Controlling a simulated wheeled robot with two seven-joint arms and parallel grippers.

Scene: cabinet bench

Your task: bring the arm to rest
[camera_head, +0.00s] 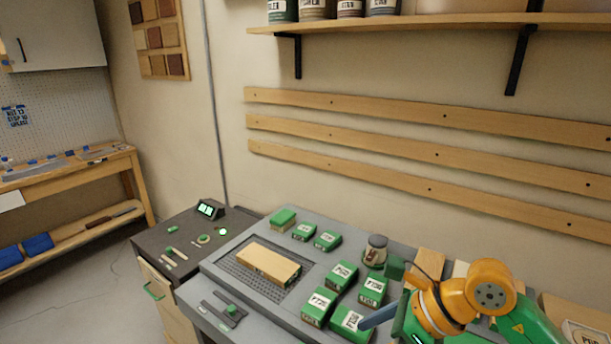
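My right arm (490,290), orange and green, comes in at the bottom right and reaches left over the right side of the bench. Its lower part is cut off by the bottom edge. A blue-grey bar (379,316) juts left from its end over a green-and-tan box (350,323); I cannot tell whether this bar is part of the gripper. The gripper's fingers do not show clearly, nor whether they hold anything. My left arm and gripper are out of view.
A tan block (268,262) lies on a dark grid on the grey bench. Several green labelled boxes (342,274) and a jar (376,250) stand to its right. Small parts lie on the dark side top (183,238). A shelf (430,22) and wall rails hang above; the air between is clear.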

